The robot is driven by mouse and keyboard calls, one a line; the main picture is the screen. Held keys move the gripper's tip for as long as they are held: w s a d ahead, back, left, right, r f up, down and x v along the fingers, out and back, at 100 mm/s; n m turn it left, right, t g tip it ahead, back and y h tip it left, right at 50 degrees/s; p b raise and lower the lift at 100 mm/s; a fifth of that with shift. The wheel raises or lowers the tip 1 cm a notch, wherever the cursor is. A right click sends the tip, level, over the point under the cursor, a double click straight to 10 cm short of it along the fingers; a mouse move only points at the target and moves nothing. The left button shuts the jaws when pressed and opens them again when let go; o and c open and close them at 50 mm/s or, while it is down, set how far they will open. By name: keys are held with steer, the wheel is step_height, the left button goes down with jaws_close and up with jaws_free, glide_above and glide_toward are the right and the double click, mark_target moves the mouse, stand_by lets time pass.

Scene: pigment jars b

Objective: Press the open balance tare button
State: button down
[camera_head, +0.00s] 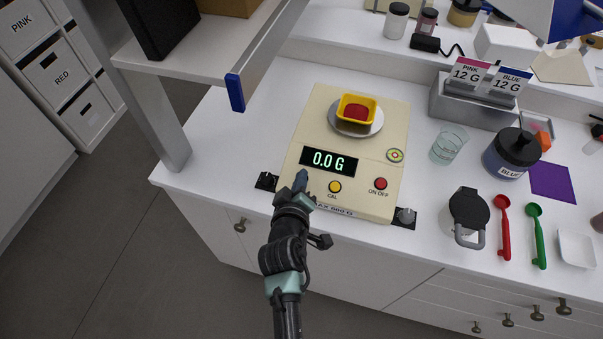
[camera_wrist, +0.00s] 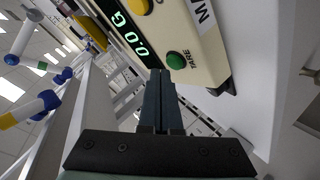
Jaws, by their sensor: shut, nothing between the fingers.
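The open balance (camera_head: 312,125) is a cream box on the white counter, and its display (camera_head: 330,161) reads 0.0 G in green. A yellow dish (camera_head: 357,100) with red content sits on its round metal pan (camera_head: 374,128). The green tare button (camera_wrist: 176,60) shows in the wrist view; in the head view my gripper hides it. The yellow CAL button (camera_head: 335,187) and red ON OFF button (camera_head: 380,183) lie to its right. My gripper (camera_head: 303,178) is shut and empty, its fingertips at the front left of the balance. In the wrist view the fingertips (camera_wrist: 158,76) appear just beside the green button; contact cannot be told.
The counter left of the balance is clear.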

steer(key=shift+s+r, duration=0.1)
steer(key=shift+r, duration=0.15)
steer(key=r+p, duration=0.1)
steer(key=r, duration=0.1)
steer(key=s+r+p, duration=0.1)
steer(key=p, duration=0.1)
steer(key=s+r+p, duration=0.1)
steer(key=r+p, duration=0.1)
steer(key=shift+a+r, duration=0.3)
steer(key=shift+a, duration=0.1)
stand_by(0.7)
